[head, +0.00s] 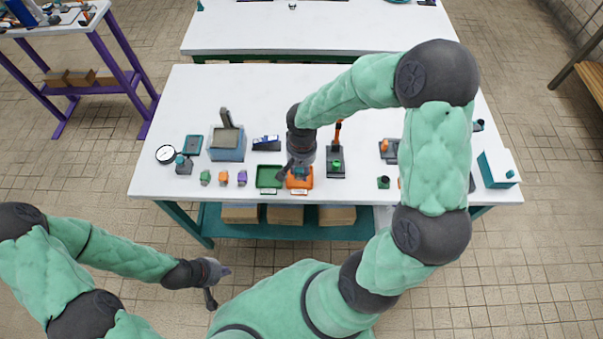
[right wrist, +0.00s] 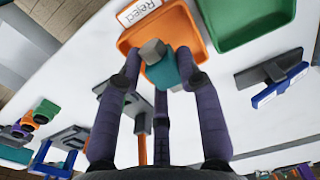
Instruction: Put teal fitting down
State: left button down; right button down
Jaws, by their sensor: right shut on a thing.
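The teal fitting (right wrist: 163,70) has a teal body with a grey end. In the right wrist view it sits between the fingers of my right gripper (right wrist: 165,80), which is shut on it. The fitting is over or in the orange tray (right wrist: 183,22) labelled "Reject"; I cannot tell whether it touches the tray floor. In the head view my right gripper (head: 300,168) is above the orange tray (head: 304,183) and mostly hides the fitting. My left gripper (head: 213,283) hangs in front of the table, away from the objects; its finger opening is unclear.
A green tray (head: 268,178) stands just left of the orange one. Green, orange and purple fittings (head: 223,177) stand further left, near a dial gauge (head: 166,154) and a grey-blue box (head: 228,144). A dark fixture (head: 336,160) is close on the right. The white table's back half (head: 220,90) is clear.

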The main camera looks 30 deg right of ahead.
aim_at(301, 173)
jog(key=f, duration=0.2)
jog(key=f+b, duration=0.1)
jog(key=f, duration=0.1)
jog(key=shift+w+d, duration=0.2)
jog(key=shift+r, duration=0.15)
jog(key=shift+f+b, duration=0.2)
jog(key=shift+b, duration=0.2)
jog(key=c, duration=1.1)
grip_release()
jog(key=shift+r, duration=0.1)
jog(key=shift+r, duration=0.1)
notch_tip(301, 173, up, 12)
jog(key=p, duration=0.4)
jog(key=shift+s+d, duration=0.1)
